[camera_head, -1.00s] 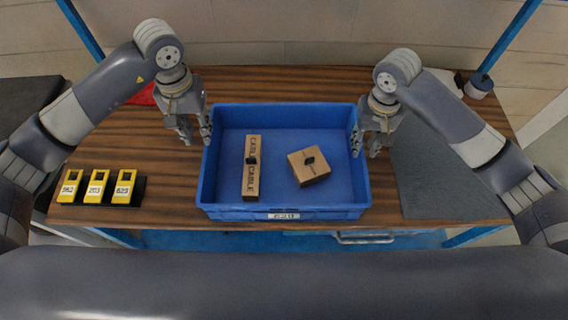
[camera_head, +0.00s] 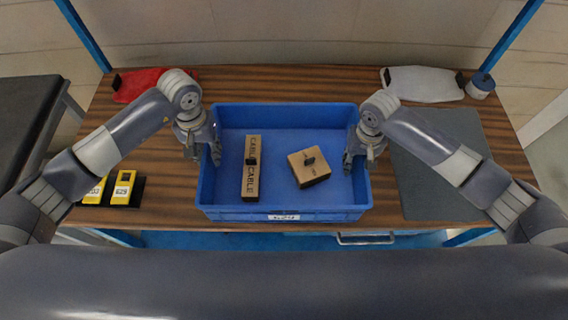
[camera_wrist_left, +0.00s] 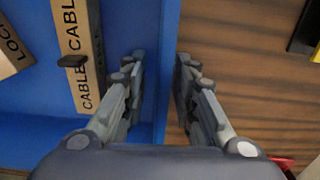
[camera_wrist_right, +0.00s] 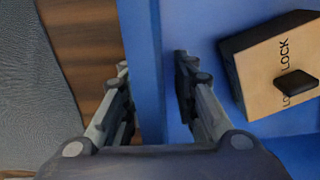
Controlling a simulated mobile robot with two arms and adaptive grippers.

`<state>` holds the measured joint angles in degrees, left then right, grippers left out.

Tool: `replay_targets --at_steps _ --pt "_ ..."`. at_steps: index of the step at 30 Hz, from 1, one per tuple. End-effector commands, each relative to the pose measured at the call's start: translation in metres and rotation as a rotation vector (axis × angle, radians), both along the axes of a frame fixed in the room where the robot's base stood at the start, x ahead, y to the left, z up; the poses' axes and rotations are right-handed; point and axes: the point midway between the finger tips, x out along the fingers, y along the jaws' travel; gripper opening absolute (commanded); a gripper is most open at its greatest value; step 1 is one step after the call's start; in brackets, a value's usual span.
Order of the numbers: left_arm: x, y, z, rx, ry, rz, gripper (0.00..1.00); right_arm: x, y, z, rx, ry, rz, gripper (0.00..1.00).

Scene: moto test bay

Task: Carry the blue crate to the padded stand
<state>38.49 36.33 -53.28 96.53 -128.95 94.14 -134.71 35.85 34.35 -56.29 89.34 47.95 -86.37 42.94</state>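The blue crate (camera_head: 285,213) stands on the wooden bench. It holds a long box marked CABLE (camera_head: 251,180) and a squarer cardboard box (camera_head: 309,167). My left gripper (camera_head: 207,160) is at the crate's left wall, with open fingers on either side of it in the left wrist view (camera_wrist_left: 159,75). My right gripper (camera_head: 358,164) is open across the right wall, one finger inside and one outside in the right wrist view (camera_wrist_right: 152,75). Neither is visibly clamped. A dark-topped stand (camera_head: 28,105), seemingly the padded stand, is at the far left, partly cut off.
Yellow numbered devices (camera_head: 122,188) sit left of the crate, partly behind my left arm. A grey mat (camera_head: 420,190) lies on the right. A red item (camera_head: 140,82), a pale item (camera_head: 422,84) and a round grey object (camera_head: 480,87) are along the back.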

Motion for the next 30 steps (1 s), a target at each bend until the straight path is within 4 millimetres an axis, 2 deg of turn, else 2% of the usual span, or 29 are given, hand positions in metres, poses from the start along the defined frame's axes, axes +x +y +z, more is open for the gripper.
replay_targets --at_steps 3,4,7,18,30 --pt "0.000 0.000 0.000 0.000 0.000 0.000 0.27 0.000 0.000 0.000 0.000 0.000 0.000 0.27" --pt "0.000 0.000 0.000 0.000 0.000 0.000 0.22 0.000 0.000 0.000 0.000 0.000 0.000 0.22" --pt "0.000 0.000 0.000 0.000 0.000 0.000 0.00 0.000 0.000 0.000 0.000 0.000 0.000 0.00" --pt "0.000 0.000 0.000 -0.001 0.000 0.000 0.00 0.000 0.000 0.000 0.000 0.000 0.000 0.00" --pt "0.001 0.000 0.012 -0.002 -0.003 0.000 0.00 0.001 0.000 0.012 0.001 -0.003 0.000 0.00"
